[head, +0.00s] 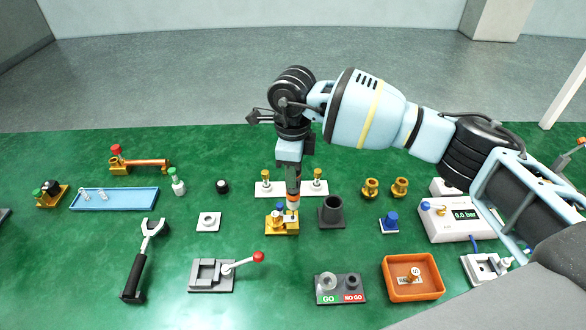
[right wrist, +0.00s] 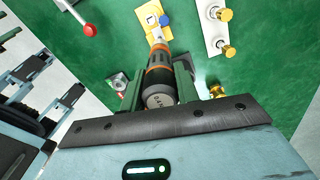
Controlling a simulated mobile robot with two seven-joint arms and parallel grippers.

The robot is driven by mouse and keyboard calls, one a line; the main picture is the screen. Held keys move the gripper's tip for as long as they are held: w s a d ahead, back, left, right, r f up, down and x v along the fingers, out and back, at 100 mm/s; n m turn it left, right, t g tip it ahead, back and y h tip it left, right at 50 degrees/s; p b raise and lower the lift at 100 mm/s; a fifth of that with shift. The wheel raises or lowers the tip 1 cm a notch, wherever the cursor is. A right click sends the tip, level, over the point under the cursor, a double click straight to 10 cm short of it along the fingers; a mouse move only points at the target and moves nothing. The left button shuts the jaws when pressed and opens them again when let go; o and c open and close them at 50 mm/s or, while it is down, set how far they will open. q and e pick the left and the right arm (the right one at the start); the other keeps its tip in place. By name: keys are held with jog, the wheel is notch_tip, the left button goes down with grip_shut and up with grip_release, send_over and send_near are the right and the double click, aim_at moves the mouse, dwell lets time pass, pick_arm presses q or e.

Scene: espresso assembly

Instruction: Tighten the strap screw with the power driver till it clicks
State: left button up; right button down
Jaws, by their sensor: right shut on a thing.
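The power driver (head: 293,198), dark grey with orange bands, hangs upright in my right gripper (head: 293,178). In the right wrist view the driver (right wrist: 160,78) sits between the two dark fingers of the gripper (right wrist: 158,85), which are shut on it. Its pale nose points down at a brass fixture (head: 283,228) with a blue part on it. The fixture also shows in the right wrist view (right wrist: 149,14). The strap screw is too small or hidden to make out, and I cannot tell whether the tip touches it. My left gripper is out of view.
A white plate with two brass posts (head: 265,188) stands just behind the driver. A dark grey cup (head: 331,211) is close to its right. A grey clamp block with a red-knobbed lever (head: 212,275), a GO/NO GO gauge (head: 340,288) and an orange tray (head: 388,284) lie nearer.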

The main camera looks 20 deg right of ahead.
jog(key=shift+r+p, duration=0.9)
jog(key=shift+r, duration=2.2)
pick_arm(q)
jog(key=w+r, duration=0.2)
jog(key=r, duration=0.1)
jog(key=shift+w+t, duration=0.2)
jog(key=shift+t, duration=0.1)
pick_arm(e)
jog(key=shift+f, duration=0.1)
